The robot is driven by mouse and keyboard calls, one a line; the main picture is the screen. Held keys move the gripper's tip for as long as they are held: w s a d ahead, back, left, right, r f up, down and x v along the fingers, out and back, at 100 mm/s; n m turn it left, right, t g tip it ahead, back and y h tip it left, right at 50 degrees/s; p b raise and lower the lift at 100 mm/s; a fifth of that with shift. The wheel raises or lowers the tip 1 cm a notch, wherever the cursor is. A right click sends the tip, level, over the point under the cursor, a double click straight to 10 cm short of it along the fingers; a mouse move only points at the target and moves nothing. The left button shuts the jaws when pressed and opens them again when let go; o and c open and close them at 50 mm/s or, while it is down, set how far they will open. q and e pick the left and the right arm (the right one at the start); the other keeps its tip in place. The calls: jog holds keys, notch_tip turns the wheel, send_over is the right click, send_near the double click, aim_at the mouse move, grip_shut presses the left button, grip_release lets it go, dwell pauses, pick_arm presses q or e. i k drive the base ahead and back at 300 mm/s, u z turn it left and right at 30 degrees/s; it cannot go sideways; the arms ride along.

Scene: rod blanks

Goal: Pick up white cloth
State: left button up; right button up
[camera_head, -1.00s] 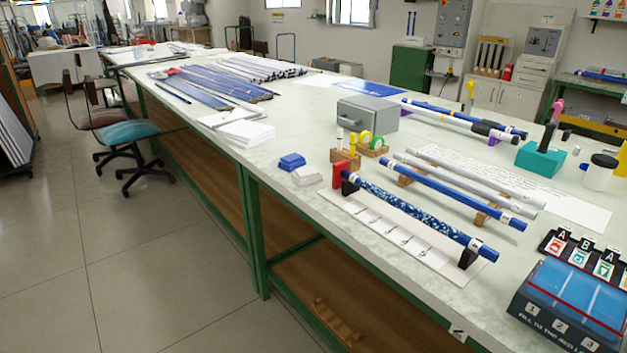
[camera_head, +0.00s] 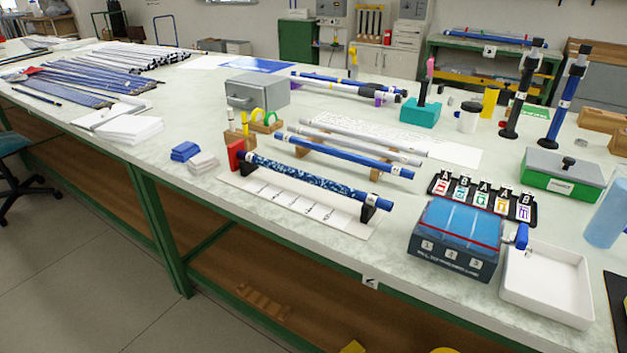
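A small white folded cloth (camera_head: 203,162) lies on the long table, left of the rod stand. It sits just beside a blue folded cloth (camera_head: 186,151) of like size. Neither of my grippers shows in the head view, so I cannot see whether they are open or shut. Nothing covers the white cloth.
The table (camera_head: 95,160) is pale with green legs. White sheets (camera_head: 132,130) lie farther left. A white tray (camera_head: 545,285) stands at right.

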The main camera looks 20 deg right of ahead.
aim_at(201, 163)
jog(key=z, duration=0.3)
jog(key=k, duration=0.75)
jog(key=z, duration=1.3)
jog(key=k, duration=0.15)
jog(key=u, duration=2.4)
jog(key=i, duration=2.35)
jog(key=z, duration=0.85)
